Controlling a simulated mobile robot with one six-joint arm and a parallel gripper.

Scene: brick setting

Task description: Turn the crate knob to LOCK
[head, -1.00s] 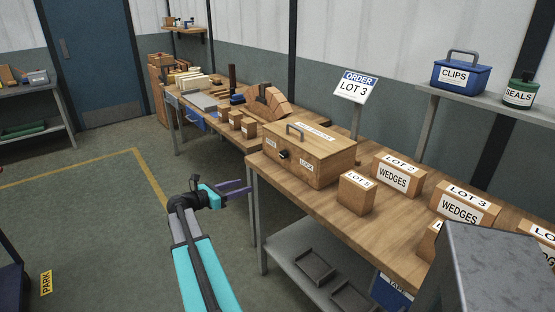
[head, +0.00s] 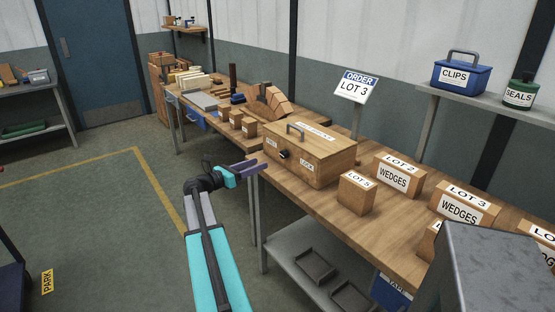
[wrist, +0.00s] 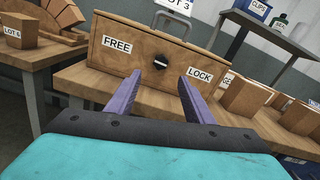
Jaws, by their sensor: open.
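The wooden crate (head: 310,158) with a grey top handle stands on the near workbench. Its black knob (head: 285,154) is on the front face, between a FREE label on the left and a LOCK label on the right. In the wrist view the knob (wrist: 161,62) shows a pale line that runs nearly level, slightly tilted; which label it points to I cannot tell. My gripper (head: 256,168) is in front of the crate, short of the knob. Its purple fingers (wrist: 158,88) are apart with nothing between them, and the knob shows beyond the gap.
A LOT 5 block (head: 356,193) stands right of the crate, with WEDGES boxes (head: 399,177) further right. The ORDER LOT 3 sign (head: 356,86) stands behind. The bench edge (head: 285,197) lies below the crate front. Open floor (head: 90,215) is to the left.

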